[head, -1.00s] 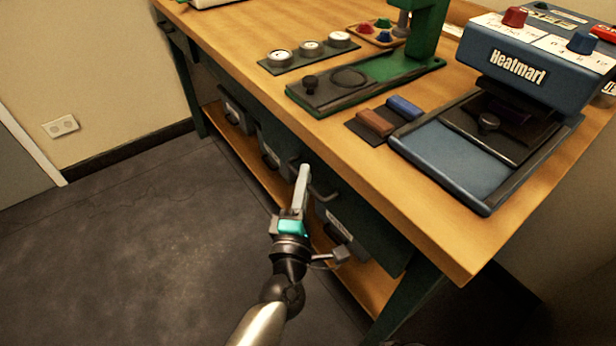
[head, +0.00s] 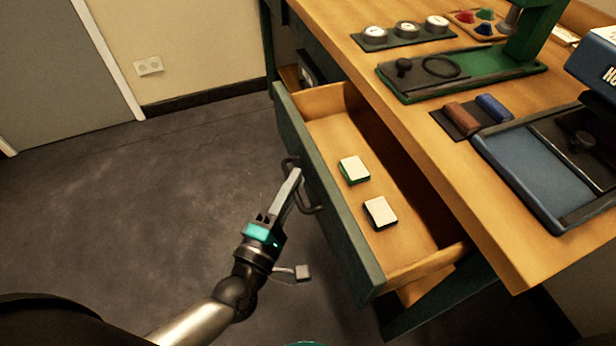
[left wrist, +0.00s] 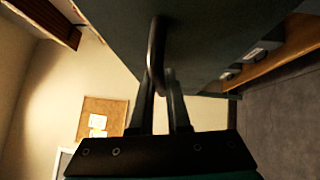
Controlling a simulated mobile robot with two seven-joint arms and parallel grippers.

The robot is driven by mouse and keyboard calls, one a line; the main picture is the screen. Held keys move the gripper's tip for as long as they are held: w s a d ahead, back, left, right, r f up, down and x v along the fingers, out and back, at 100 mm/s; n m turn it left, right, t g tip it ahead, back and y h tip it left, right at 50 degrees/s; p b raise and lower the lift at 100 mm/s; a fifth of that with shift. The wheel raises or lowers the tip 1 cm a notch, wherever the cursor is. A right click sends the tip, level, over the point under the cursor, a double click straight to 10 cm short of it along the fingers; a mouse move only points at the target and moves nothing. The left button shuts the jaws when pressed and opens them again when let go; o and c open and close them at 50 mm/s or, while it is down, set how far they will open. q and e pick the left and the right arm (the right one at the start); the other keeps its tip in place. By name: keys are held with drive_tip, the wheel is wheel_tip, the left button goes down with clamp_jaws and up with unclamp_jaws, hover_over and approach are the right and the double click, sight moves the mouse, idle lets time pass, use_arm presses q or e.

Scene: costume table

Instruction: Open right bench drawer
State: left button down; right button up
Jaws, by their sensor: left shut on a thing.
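The right bench drawer (head: 329,215) is pulled out from under the wooden bench top, with its green front facing my left arm. Its light wood inside shows, with two small white-topped blocks in it, one green-sided (head: 354,169) and one dark-sided (head: 380,212). My left gripper (head: 293,182) is shut on the drawer's dark handle (head: 311,209). In the left wrist view the handle (left wrist: 155,55) runs between the fingers (left wrist: 160,90), close to the drawer front (left wrist: 200,35). My right gripper is not in view.
The bench top (head: 425,110) carries a green press base (head: 465,75), a row of round dials (head: 407,29), a brown and blue block pair (head: 477,115) and a blue heat press (head: 540,165). The dark floor (head: 150,215) left of the drawer is clear.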

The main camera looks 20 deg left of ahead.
use_arm(q)
drive_tip(key=shift+s+a, duration=0.1)
drive_tip(key=c, duration=0.9)
unclamp_jaws()
drive_tip(key=p+v, duration=0.1)
drive_tip(key=v, duration=1.4)
drive_tip(key=shift+s, duration=0.15)
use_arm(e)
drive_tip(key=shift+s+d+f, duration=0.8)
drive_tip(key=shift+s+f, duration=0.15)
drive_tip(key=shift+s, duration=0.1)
